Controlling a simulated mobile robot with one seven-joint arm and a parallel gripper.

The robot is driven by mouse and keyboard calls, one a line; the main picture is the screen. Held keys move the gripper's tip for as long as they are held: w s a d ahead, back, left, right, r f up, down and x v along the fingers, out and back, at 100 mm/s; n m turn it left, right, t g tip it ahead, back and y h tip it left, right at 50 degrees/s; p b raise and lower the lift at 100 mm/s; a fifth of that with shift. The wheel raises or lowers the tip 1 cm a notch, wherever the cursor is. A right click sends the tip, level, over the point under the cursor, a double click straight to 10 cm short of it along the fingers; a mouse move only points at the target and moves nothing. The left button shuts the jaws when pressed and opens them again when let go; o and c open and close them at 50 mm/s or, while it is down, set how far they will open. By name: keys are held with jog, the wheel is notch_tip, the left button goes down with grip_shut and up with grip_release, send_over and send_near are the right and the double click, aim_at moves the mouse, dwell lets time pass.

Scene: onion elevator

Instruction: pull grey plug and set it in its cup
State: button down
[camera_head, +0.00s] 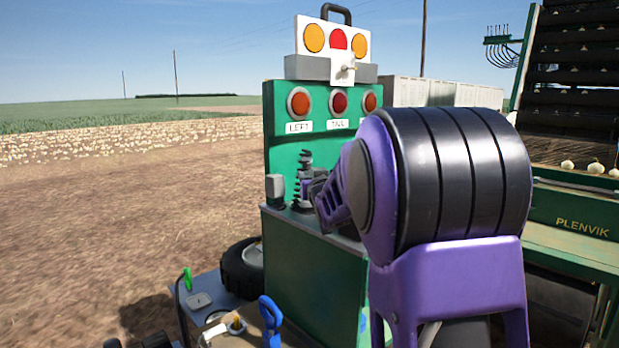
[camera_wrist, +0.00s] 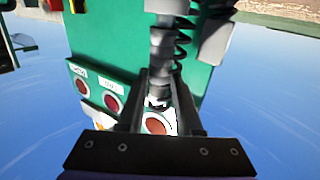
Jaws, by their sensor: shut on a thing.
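The grey plug (camera_wrist: 162,50) is a ribbed upright body seen in the wrist view, with a black coiled cable (camera_wrist: 183,45) close beside it. My gripper (camera_wrist: 161,78) is shut on the plug, one finger on each side. In the head view my gripper (camera_head: 308,188) reaches in from the right at the coil, above the green cabinet's ledge. My purple and black arm hides much of the area behind it. A small grey block-like holder (camera_head: 275,187) stands left of the coil; I cannot tell whether it is the plug's cup. Whether the plug is seated is also unclear.
The green cabinet (camera_head: 310,265) has a back panel with red lamps and labels. A white lamp board (camera_head: 333,42) with a black handle stands above it. A tyre (camera_head: 242,268) and a blue-handled item (camera_head: 270,312) are lower down. Open soil lies left.

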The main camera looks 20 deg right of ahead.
jog(key=shift+f+b, duration=0.3)
jog(key=shift+b, duration=0.25)
dwell(0.8)
jog(key=shift+r, duration=0.2)
jog(key=shift+f, duration=0.2)
dwell(0.6)
jog(key=shift+r, duration=0.25)
dwell(0.3)
jog(key=shift+c, duration=0.5)
grip_release()
jog(key=shift+f, duration=0.1)
